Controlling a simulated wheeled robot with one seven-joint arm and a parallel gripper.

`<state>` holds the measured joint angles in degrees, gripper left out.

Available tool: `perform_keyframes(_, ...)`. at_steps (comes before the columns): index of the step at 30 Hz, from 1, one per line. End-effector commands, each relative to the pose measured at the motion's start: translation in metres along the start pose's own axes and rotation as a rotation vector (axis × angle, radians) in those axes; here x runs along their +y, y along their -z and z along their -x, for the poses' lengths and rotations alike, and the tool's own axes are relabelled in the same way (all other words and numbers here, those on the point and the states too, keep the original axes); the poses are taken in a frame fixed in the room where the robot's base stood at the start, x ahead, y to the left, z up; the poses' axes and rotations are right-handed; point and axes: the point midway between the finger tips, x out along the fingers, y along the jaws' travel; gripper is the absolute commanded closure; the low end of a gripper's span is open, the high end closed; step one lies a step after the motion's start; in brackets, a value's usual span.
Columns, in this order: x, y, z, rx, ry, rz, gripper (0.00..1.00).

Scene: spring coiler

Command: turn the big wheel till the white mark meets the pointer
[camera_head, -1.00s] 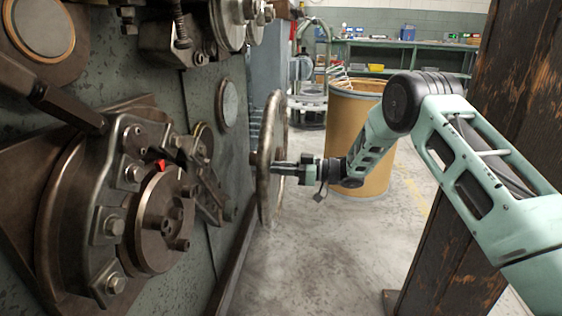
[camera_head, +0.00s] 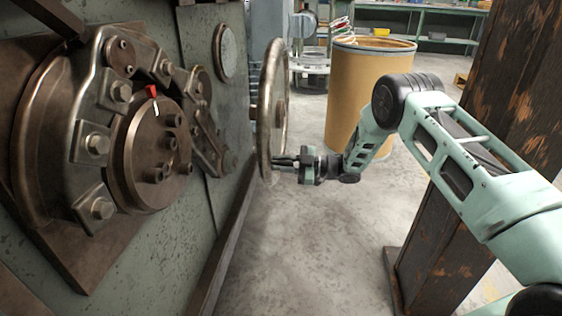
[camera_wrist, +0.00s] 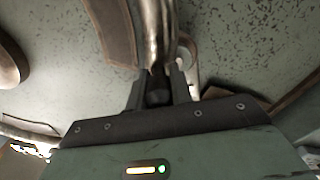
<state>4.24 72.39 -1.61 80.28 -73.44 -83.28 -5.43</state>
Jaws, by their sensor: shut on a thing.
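The big wheel (camera_head: 272,95) stands edge-on at the right side of the machine. My gripper (camera_head: 285,163) is at the lower part of its rim, shut on it. In the wrist view the shiny rim (camera_wrist: 158,35) runs down between the two dark fingers of my gripper (camera_wrist: 162,88). The red pointer (camera_head: 151,91) sits at the top edge of the round bronze disc (camera_head: 140,155). The white mark (camera_head: 156,108) is a short line on that disc, just below the pointer's tip and very slightly right. I cannot tell whether they line up exactly.
Bolted clamps (camera_head: 92,145) surround the disc on the machine panel. A tan drum (camera_head: 360,90) stands behind my arm. A worn dark post (camera_head: 470,200) rises close on the right. The floor (camera_head: 300,240) below the gripper is clear.

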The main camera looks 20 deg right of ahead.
Motion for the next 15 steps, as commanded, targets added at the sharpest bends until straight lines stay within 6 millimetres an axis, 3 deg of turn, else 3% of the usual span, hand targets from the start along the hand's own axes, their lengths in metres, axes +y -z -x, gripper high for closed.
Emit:
perform_keyframes(14, -0.0024, -0.004, 0.0011, -0.001, 0.003, 0.012, 1.0)
perform_keyframes(15, -0.0024, -0.0039, 0.0011, -0.002, 0.003, 0.012, 0.67)
